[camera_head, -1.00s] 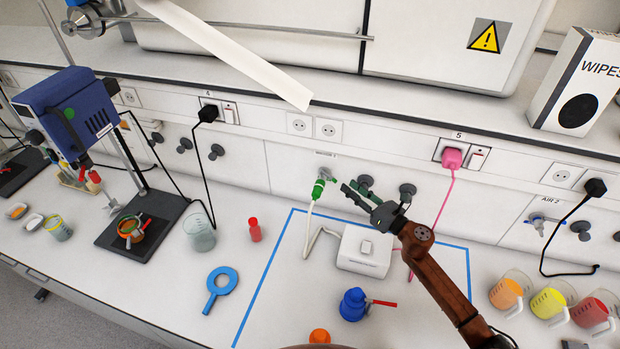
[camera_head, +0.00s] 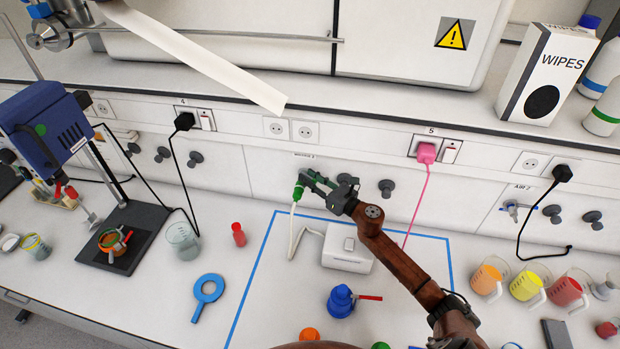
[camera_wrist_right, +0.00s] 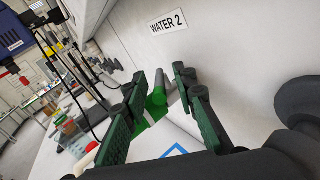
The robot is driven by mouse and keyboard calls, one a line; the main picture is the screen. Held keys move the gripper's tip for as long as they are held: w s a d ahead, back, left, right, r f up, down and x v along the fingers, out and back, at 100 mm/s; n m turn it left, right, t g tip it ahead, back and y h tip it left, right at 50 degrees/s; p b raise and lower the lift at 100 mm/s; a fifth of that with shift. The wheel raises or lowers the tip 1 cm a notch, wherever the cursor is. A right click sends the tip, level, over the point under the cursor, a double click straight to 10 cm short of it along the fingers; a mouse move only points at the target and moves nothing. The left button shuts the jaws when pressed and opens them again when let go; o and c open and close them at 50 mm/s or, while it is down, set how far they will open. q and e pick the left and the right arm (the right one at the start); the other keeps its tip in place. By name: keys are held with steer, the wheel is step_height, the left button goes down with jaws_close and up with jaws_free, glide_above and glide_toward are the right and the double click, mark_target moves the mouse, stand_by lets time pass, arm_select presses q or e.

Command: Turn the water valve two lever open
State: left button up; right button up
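The water two valve, with a green fitting (camera_head: 298,190) and a white hose below it, sits on the wall panel in the head view. My right gripper (camera_head: 318,183) has its fingertips right at the valve and partly covers it. In the right wrist view the gripper (camera_wrist_right: 155,88) is open, its two green-and-black fingers apart. A green cylindrical part (camera_wrist_right: 157,100) and a grey bar show between or just beyond the fingers; contact cannot be told. A "WATER 2" label (camera_wrist_right: 167,22) is on the wall above. My left gripper is not in view.
A white box (camera_head: 346,262) stands below the valve inside a blue tape outline (camera_head: 262,262). A blue object with a red lever (camera_head: 341,301) is nearer. Grey knobs (camera_head: 386,188) stick out to the right. A pink plug's cable (camera_head: 418,205) hangs behind my right forearm.

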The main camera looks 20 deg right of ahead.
jaws_close()
steer(key=shift+a, duration=0.1)
stand_by(0.5)
